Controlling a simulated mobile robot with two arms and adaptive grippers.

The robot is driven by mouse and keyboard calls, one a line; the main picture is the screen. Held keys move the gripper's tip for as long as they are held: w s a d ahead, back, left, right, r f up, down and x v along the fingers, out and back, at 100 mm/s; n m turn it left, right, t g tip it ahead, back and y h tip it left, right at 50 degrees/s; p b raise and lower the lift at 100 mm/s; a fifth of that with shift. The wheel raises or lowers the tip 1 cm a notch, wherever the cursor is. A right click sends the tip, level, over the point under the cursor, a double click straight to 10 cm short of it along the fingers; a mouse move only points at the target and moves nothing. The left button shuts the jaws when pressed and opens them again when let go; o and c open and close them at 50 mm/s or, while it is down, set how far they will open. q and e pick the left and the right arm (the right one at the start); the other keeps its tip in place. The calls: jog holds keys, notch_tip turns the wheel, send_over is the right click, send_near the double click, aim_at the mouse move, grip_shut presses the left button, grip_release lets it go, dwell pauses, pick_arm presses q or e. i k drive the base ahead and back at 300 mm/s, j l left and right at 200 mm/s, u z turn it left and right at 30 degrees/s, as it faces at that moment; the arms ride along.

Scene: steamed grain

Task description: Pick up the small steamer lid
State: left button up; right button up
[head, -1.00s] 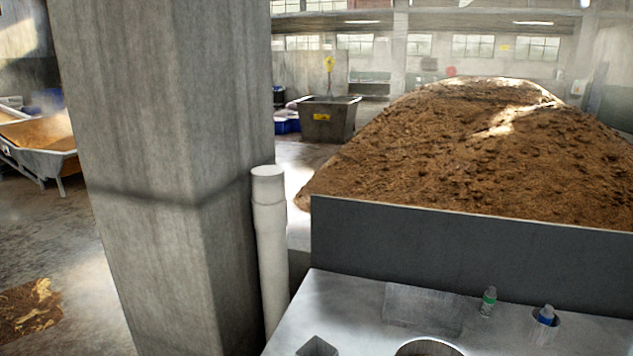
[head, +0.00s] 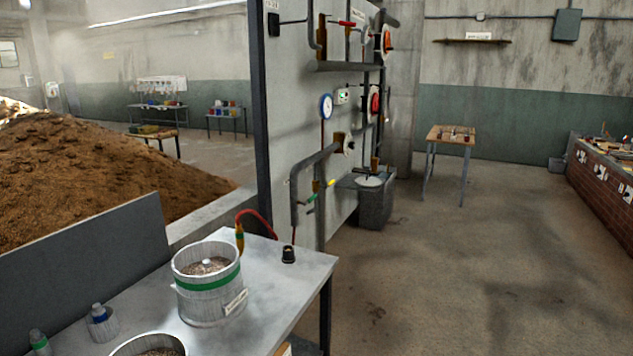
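A pale round disc with a dark handle-like part (head: 368,181), possibly the small steamer lid, lies on top of a grey block-like stand (head: 375,208) beside the pipe panel. I cannot tell for certain that it is the lid. A steamer pot with a green band (head: 208,299) stands on the metal table at lower left. Grain and a small pale knob show at its top. A second round vessel (head: 150,345) with grain is cut off by the bottom edge. Neither of my grippers shows in the head view.
The metal table (head: 285,265) holds a small black item (head: 288,254), a red hose (head: 258,218) and small bottles. A pipe panel (head: 290,100) stands behind it. A wooden table (head: 450,134) stands farther back, a brick counter (head: 610,190) at right. Floor between is clear.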

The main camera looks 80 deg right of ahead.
aim_at(370, 181)
jog(key=z, duration=2.95)
jog(key=i+z, duration=0.4)
jog(key=i, duration=1.9)
jog(key=i+u, duration=0.1)
jog(key=i, duration=0.4)
jog(key=i+l+u, duration=0.15)
jog(key=i, duration=0.3)
jog(key=i+l+u, duration=0.1)
jog(key=i, duration=0.4)
jog(key=i+l+u, duration=0.1)
jog(key=i+l, duration=0.15)
jog(key=i, duration=0.2)
